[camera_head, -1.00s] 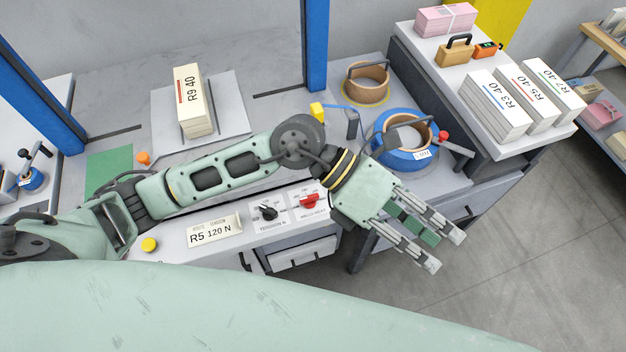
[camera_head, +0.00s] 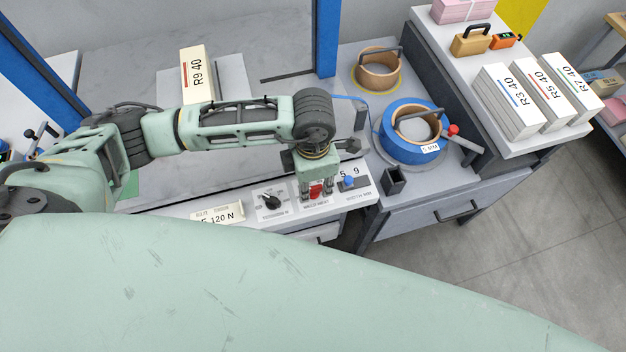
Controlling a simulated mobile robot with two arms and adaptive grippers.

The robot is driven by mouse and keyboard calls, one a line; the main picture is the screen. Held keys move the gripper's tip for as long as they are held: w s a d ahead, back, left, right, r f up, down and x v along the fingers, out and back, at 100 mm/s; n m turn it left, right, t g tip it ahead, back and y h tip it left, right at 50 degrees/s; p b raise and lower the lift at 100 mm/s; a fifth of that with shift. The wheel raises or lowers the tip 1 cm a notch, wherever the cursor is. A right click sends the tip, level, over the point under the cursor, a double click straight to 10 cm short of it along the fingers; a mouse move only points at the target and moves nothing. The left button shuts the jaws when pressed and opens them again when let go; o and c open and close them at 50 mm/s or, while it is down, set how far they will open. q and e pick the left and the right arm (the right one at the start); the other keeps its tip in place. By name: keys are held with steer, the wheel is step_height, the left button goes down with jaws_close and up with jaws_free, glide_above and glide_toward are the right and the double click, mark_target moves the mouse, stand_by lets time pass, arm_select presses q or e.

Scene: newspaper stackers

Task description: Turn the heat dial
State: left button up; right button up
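The heat dial is a red knob (camera_head: 316,190) on the front control panel, on a plate marked weld heat. My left gripper (camera_head: 317,198) points down over it, with one finger on each side of the red knob. The fingers look spread, with the knob between them; whether they touch it I cannot tell. The gripper hides part of the knob and most of its scale. My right gripper is not in view.
A black tension knob (camera_head: 271,200) sits left of the heat dial, and a blue width knob (camera_head: 348,182) sits close on its right. A blue strap reel (camera_head: 392,141) and a tan roll (camera_head: 377,76) stand at the back right. A newspaper stack (camera_head: 196,80) lies behind my arm.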

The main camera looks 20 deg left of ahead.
arm_select(q)
steer(key=shift+f, duration=0.5)
steer(key=shift+c, duration=0.4)
jaws_close()
